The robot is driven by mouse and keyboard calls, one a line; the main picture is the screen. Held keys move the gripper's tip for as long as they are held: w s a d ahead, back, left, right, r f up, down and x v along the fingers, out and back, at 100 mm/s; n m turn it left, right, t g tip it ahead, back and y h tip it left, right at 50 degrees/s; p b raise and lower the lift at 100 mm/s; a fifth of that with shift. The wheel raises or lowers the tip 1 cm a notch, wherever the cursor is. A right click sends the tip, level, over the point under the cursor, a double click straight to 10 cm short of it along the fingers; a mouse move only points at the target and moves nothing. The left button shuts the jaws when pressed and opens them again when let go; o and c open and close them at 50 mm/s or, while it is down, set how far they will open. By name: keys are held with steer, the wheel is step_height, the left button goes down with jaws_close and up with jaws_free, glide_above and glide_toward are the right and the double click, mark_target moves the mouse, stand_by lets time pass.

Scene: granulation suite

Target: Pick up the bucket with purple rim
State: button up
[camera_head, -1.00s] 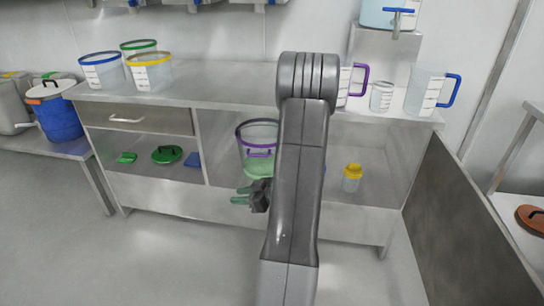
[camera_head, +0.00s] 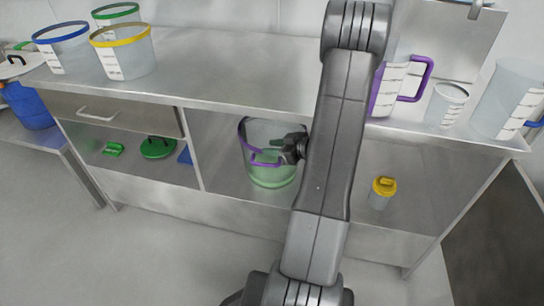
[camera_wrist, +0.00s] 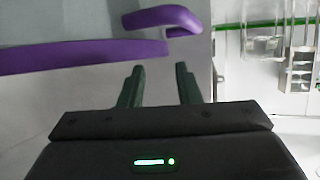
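The bucket with the purple rim (camera_head: 262,176) stands on the lower shelf of the steel bench, in the middle bay. It is translucent with a greenish lower part and a purple handle. My gripper (camera_head: 273,147) is in front of the bucket's upper part, and my arm covers the area to its right. In the wrist view the purple rim and handle (camera_wrist: 90,55) lie just beyond my gripper (camera_wrist: 158,75). The two green fingers are apart with nothing visible between them. I cannot tell whether they touch the bucket.
The bench top (camera_head: 225,65) overhangs the bucket. A divider (camera_head: 191,150) stands left of it, and a yellow-lidded bottle (camera_head: 381,193) stands to the right. Several measuring vessels and rimmed buckets, including a yellow-rimmed one (camera_head: 123,52), stand on top.

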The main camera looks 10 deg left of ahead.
steer(key=b+x, duration=0.2)
steer(key=x, duration=0.3)
steer(key=shift+a+f, duration=0.1)
steer(key=shift+f, duration=0.05)
jaws_close()
stand_by(1.4)
